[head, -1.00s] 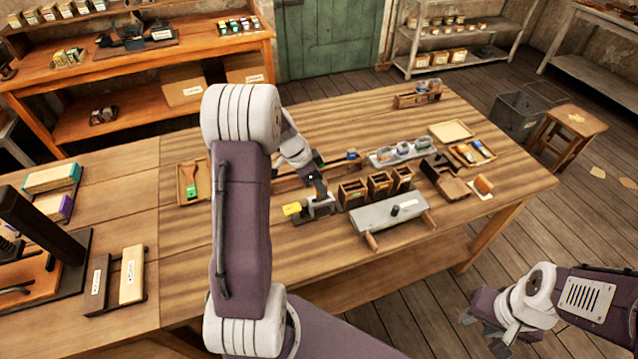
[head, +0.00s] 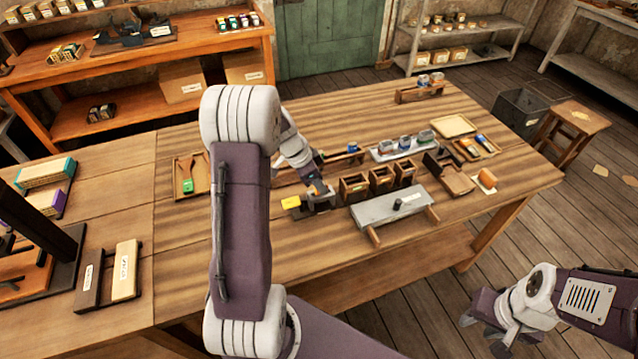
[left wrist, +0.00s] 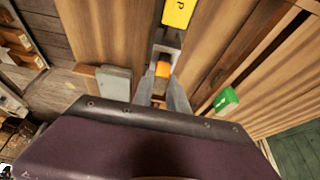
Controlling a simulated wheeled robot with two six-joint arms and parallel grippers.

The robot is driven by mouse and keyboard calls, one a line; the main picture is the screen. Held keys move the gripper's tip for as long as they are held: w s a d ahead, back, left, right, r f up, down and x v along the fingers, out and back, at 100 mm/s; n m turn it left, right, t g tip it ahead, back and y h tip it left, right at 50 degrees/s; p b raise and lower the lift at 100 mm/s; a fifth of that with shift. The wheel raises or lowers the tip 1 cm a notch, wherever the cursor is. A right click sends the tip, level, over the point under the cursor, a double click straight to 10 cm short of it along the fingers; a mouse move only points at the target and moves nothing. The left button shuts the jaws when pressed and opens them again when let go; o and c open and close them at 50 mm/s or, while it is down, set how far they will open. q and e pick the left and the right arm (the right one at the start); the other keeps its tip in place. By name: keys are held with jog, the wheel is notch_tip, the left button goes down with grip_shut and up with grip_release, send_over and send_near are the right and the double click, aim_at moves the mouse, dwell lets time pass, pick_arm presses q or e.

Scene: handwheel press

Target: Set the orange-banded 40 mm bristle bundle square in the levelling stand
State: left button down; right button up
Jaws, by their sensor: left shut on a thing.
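My left gripper (head: 320,187) is low over the levelling stand, a small grey metal piece (head: 321,203) with a yellow tag (head: 291,202), near the middle of the bench. In the left wrist view its fingers (left wrist: 162,88) are closed on the orange-banded bristle bundle, whose orange band (left wrist: 163,69) shows between the tips. The bundle is at the grey stand (left wrist: 167,42), just below the yellow tag (left wrist: 178,12). The bundle's lower end is hidden, so I cannot tell whether it sits square. My right gripper (head: 484,335) hangs empty off the bench, fingers apart.
Wooden boxes (head: 381,180) stand right of the stand, with a grey-topped board (head: 390,207) in front. A tray with a green-ended brush (head: 188,185) lies to the left. A white tray with jars (head: 404,147) is behind.

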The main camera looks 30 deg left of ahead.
pick_arm(q)
jog(key=shift+f, duration=0.1)
dwell(0.4)
jog(key=shift+f+b, duration=0.1)
jog(key=shift+b, duration=0.2)
jog(key=c, duration=1.2)
grip_release()
jog(key=shift+c, duration=0.2)
jog(key=v, duration=0.9)
